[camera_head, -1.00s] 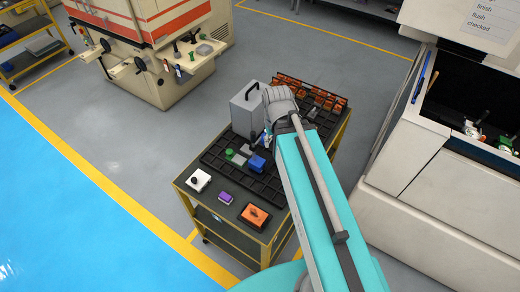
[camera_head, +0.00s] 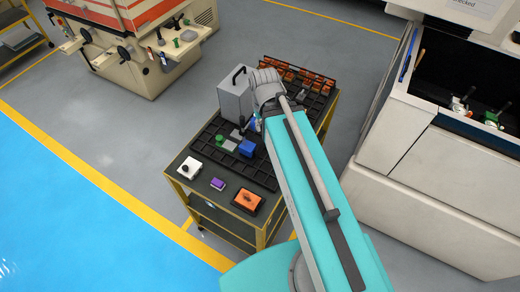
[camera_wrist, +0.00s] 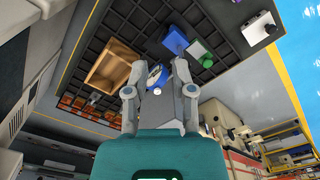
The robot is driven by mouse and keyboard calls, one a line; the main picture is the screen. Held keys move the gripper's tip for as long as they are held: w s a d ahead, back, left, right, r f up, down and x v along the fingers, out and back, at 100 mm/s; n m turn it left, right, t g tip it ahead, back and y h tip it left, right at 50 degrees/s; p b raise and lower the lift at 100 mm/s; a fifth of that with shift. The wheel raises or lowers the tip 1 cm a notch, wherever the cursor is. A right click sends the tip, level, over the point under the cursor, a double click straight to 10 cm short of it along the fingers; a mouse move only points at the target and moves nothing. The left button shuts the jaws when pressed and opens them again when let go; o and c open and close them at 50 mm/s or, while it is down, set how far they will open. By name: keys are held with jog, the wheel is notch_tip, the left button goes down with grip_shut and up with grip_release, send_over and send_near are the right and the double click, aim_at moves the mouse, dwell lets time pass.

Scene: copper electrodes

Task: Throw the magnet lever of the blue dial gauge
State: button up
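The blue dial gauge (camera_wrist: 156,72) shows in the wrist view between the two fingers of my gripper (camera_wrist: 160,66), with a pale face and blue body. My gripper is open, with a finger on either side of the gauge. I cannot tell whether either finger touches it. The magnet lever cannot be made out. In the head view my wrist and forearm cover most of the gauge's area on the trolley's black rack (camera_head: 207,133).
A grey case (camera_head: 235,97) stands close to my wrist. A blue block (camera_head: 247,148), green piece (camera_head: 219,140) and grey blocks lie nearby. White (camera_head: 189,168), purple (camera_head: 218,184) and orange (camera_head: 247,200) items occupy the front.

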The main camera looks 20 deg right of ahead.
jog(key=shift+f, duration=0.35)
jog(key=shift+c, duration=1)
jog(key=shift+f+b, duration=0.35)
jog(key=shift+b, duration=0.25)
grip_shut()
notch_tip(320, 180, down, 16)
jog(key=b, duration=1.6)
jog(key=shift+f, duration=0.15)
